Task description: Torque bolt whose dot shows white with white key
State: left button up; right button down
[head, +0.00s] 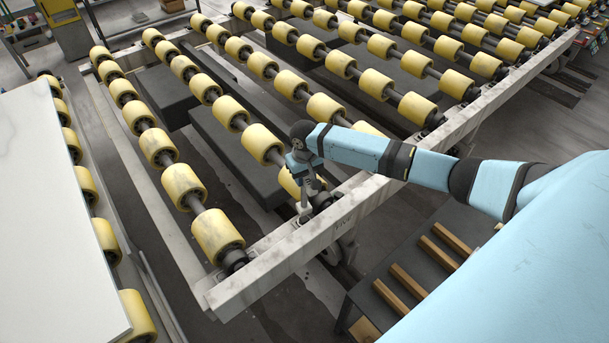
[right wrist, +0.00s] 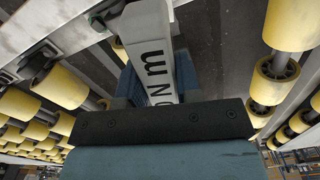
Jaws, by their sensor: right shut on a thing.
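My right gripper (head: 304,184) points down over the near rail of the roller conveyor, at the end of a roller. In the right wrist view, its two teal fingers (right wrist: 158,84) are shut on the white key (right wrist: 149,45), a flat pale bar with black "N m" lettering. In the head view only a small pale piece of the key (head: 303,209) shows below the gripper, close to the rail. I cannot tell if it touches a bolt. No dot colour can be made out; the bolts are hidden or too small. My left gripper is out of view.
The conveyor's pale rail (head: 262,270) runs under my right gripper, with rows of yellow rollers (head: 218,233) behind it. A white stone slab (head: 50,210) lies on rollers at left. A dark bench (head: 455,235) with wooden strips (head: 410,281) stands below my right arm.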

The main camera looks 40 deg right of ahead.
aim_at(304, 193)
jog(key=shift+r+p, duration=0.25)
jog(key=shift+p, duration=0.05)
notch_tip(304, 193, down, 2)
jog(key=shift+f+b, duration=0.15)
jog(key=shift+b, duration=0.25)
notch_tip(304, 193, down, 3)
jog(key=shift+f, duration=0.1)
dwell(0.6)
jog(key=shift+p, duration=0.3)
dwell(0.4)
jog(key=shift+p, duration=0.3)
